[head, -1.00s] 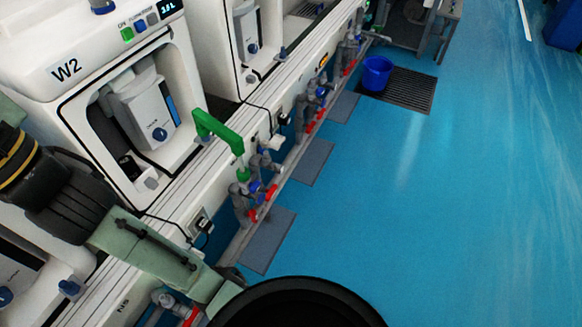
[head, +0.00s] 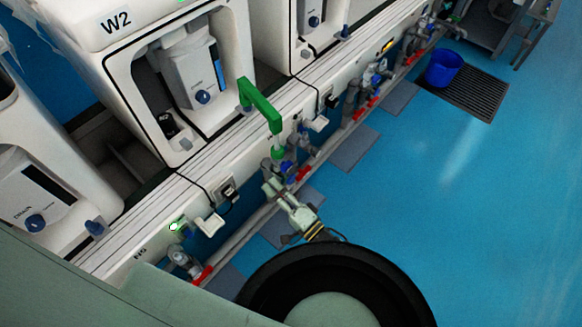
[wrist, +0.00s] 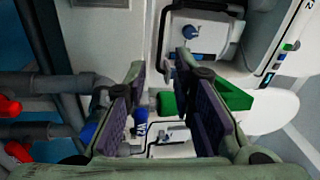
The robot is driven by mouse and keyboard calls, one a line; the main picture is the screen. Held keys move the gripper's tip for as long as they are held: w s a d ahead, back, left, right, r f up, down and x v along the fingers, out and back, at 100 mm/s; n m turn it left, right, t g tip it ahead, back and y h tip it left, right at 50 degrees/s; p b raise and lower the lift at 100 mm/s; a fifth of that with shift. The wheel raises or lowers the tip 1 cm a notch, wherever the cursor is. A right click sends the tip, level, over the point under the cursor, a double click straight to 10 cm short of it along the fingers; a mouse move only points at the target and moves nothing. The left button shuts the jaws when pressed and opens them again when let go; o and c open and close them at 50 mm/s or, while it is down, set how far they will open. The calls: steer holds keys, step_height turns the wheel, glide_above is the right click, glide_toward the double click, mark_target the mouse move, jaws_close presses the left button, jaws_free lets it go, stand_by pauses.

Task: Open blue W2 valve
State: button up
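The W2 unit is a white housing marked W2 (head: 115,22) at the upper left of the head view. Below its green pipe (head: 265,103), grey plumbing carries a blue valve handle (head: 287,167) beside a red one (head: 303,173). My gripper (head: 272,186) is just below and left of these valves. In the wrist view my gripper (wrist: 160,72) is open, its two dark pads apart with nothing held. A blue part (wrist: 88,131) shows by the grey pipes left of the fingers.
Another red valve (head: 203,275) is at the lower left on the pipe run. Red handles (wrist: 10,108) also show at the wrist view's left edge. The blue floor at right is clear.

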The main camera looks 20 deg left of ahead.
steer(key=g+h, duration=0.1)
steer(key=g, duration=0.1)
glide_toward(289, 169)
steer(key=p+x, duration=0.2)
steer(key=x, duration=0.7)
steer(key=shift+w+a+f, duration=0.1)
steer(key=shift+w+a, duration=0.05)
jaws_close()
